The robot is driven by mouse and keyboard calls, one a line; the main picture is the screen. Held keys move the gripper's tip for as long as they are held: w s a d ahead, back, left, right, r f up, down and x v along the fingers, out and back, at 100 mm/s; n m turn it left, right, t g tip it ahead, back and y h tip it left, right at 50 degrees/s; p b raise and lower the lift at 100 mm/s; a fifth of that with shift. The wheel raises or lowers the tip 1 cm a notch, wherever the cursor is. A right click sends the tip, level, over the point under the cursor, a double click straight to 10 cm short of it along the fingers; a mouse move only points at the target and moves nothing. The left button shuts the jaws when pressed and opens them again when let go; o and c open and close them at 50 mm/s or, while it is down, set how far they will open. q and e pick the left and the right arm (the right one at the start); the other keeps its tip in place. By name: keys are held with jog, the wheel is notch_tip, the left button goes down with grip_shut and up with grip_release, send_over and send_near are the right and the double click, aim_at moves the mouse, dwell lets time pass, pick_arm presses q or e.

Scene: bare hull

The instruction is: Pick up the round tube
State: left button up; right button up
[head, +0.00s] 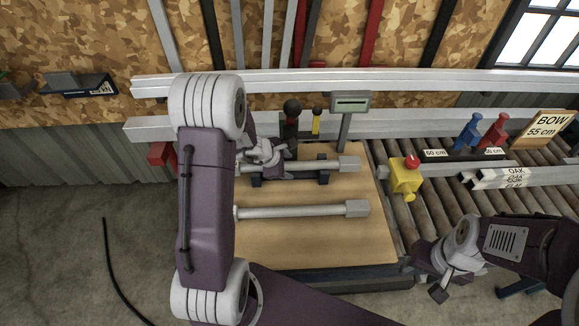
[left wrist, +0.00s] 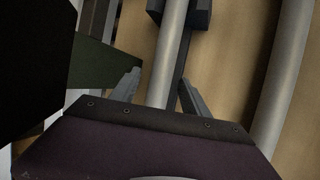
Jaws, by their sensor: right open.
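Two light grey tubes with blocky square ends lie across a wooden-topped bench (head: 300,240). The far tube (head: 333,165) rests on dark supports; the near tube (head: 290,211) lies parallel in front of it. I cannot tell which is the round tube; both look rounded in the left wrist view, the far one (left wrist: 172,50) in the middle and the near one (left wrist: 282,85) at the right. My left gripper (head: 270,165) is at the far tube's left part, its open fingers (left wrist: 160,76) on either side of it. My right gripper (head: 428,278) is open and empty, right of the bench.
A grey display on a post (head: 350,103) stands behind the bench. A yellow box with a red button (head: 405,178) stands at its right edge, beside a roller conveyor (head: 398,220). Dark and yellow handles (head: 291,112) stand behind the far tube. Silver rails (head: 430,80) run along the wall.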

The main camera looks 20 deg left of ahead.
pick_arm(q)
grip_shut()
jog(key=shift+d, duration=0.1)
